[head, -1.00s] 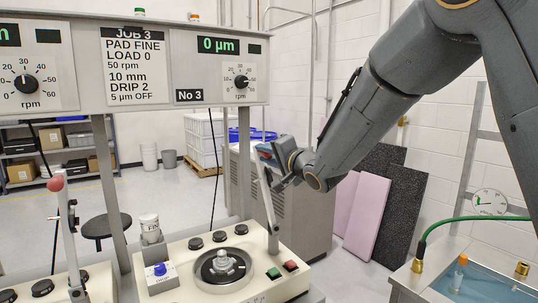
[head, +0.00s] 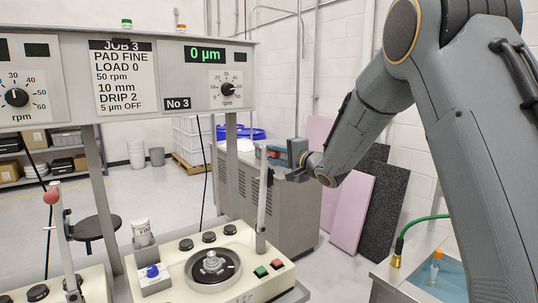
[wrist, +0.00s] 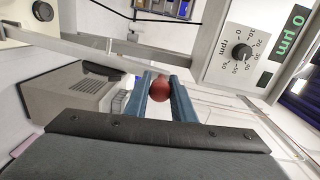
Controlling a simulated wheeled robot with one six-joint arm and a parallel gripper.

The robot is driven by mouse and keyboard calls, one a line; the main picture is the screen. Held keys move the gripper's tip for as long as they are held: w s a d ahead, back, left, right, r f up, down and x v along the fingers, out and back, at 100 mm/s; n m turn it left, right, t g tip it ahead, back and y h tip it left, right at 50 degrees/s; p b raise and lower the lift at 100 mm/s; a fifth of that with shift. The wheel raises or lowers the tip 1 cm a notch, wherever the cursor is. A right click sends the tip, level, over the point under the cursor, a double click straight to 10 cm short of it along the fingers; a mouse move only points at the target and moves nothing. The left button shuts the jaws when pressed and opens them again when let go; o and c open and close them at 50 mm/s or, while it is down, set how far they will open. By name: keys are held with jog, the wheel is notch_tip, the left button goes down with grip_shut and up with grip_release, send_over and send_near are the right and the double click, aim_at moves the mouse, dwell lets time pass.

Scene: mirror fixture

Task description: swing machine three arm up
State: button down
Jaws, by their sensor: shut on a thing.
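The arm of machine three (head: 263,205) is a pale metal bar rising from the right rear of the machine's cream base (head: 232,283). It stands nearly upright. My gripper (head: 274,158) is at the top of this arm, coming in from the right. In the wrist view a dark red ball knob (wrist: 160,90) sits between the two blue fingers, and my gripper is shut on it. The knob is mostly hidden by the fingers in the head view. Below is the round polishing plate (head: 212,266) with a metal piece at its centre.
A display panel marked No 3 (head: 177,103) hangs above, left of my gripper. A neighbouring machine's red-knobbed arm (head: 52,196) is at far left. A grey cabinet (head: 290,195) and pink and dark boards (head: 352,212) stand behind. A water basin (head: 450,275) is at right.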

jog(key=shift+w+d+r, duration=0.15)
jog(key=shift+d+r, duration=0.05)
jog(key=shift+r, duration=0.05)
jog(key=c, duration=1.8)
grip_release()
jog(key=shift+o, duration=1.3)
jog(key=shift+d, duration=0.25)
jog(key=shift+a+f, duration=0.15)
jog(key=shift+a, duration=0.15)
jog(key=shift+s+d, duration=0.35)
jog(key=shift+s, duration=0.05)
jog(key=shift+b+v, duration=1.5)
jog(key=shift+v, duration=1.95)
